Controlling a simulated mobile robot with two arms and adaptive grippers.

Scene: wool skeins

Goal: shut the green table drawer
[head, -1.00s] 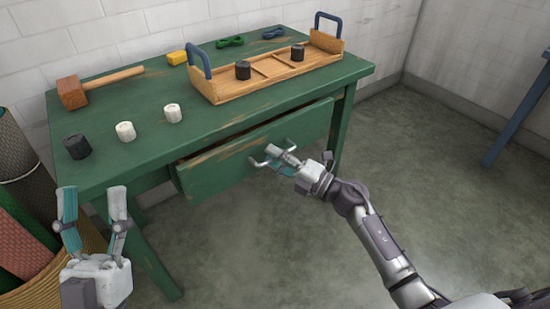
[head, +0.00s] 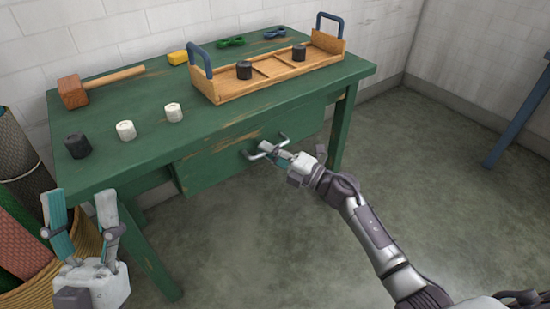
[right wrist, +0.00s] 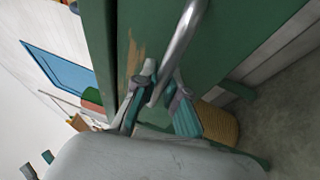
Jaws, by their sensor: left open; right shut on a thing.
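The green table (head: 215,128) has a green drawer (head: 220,163) under its top. In the head view the drawer front sits close under the table edge, with no open gap visible above it. A metal bar handle (head: 266,150) is on its front. My right gripper (head: 272,151) is shut on the handle; the right wrist view shows the handle (right wrist: 181,45) passing between the fingers. My left gripper (head: 82,205) is open and empty, in front of the table's left end, away from the drawer.
On the tabletop are a wooden tray (head: 288,76) holding two dark skeins, a mallet (head: 75,92), a dark skein (head: 77,146), two white skeins (head: 126,130) and a yellow block (head: 178,57). A basket with rolls (head: 22,205) stands at left. Floor at right is clear.

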